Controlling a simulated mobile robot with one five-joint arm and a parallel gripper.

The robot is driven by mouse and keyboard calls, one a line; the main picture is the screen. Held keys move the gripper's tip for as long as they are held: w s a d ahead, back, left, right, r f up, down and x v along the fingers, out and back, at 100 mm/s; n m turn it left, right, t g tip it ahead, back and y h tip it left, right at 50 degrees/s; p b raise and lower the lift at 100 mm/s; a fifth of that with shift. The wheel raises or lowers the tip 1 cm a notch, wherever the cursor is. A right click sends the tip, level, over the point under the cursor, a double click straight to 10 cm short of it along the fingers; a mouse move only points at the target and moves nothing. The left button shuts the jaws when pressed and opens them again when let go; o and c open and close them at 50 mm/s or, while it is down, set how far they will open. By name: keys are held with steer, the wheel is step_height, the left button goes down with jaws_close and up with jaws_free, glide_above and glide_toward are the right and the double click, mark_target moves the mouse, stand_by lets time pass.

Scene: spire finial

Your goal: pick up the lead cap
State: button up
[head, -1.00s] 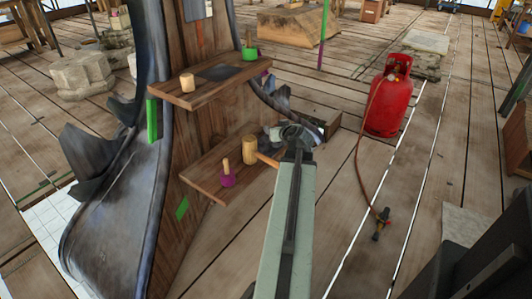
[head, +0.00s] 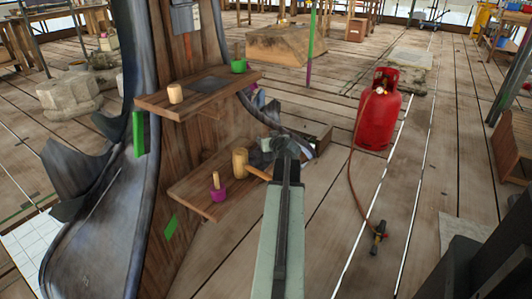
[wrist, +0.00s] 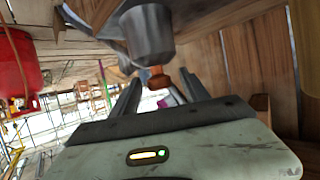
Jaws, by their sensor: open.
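In the wrist view, a grey, rounded metal piece (wrist: 148,35), which looks like the lead cap, sits just beyond my gripper (wrist: 160,88). My gripper is open, and I cannot tell whether a finger touches the piece. In the head view, my gripper (head: 283,146) is at the right end of the lower wooden shelf (head: 195,192). A dark grey shape (head: 257,160) there is mostly hidden by my arm and the mallet.
A wooden mallet (head: 240,161) and a purple pot with a wooden handle (head: 217,192) stand on the lower shelf, left of my gripper. The upper shelf (head: 205,95) overhangs behind. A red gas cylinder (head: 379,115) with a hose stands to the right on open plank floor.

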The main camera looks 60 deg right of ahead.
steer(key=shift+r, duration=0.1)
jaws_close()
step_height(320, 180, up, 10)
steer(key=p, duration=1)
steer(key=shift+r, duration=0.1)
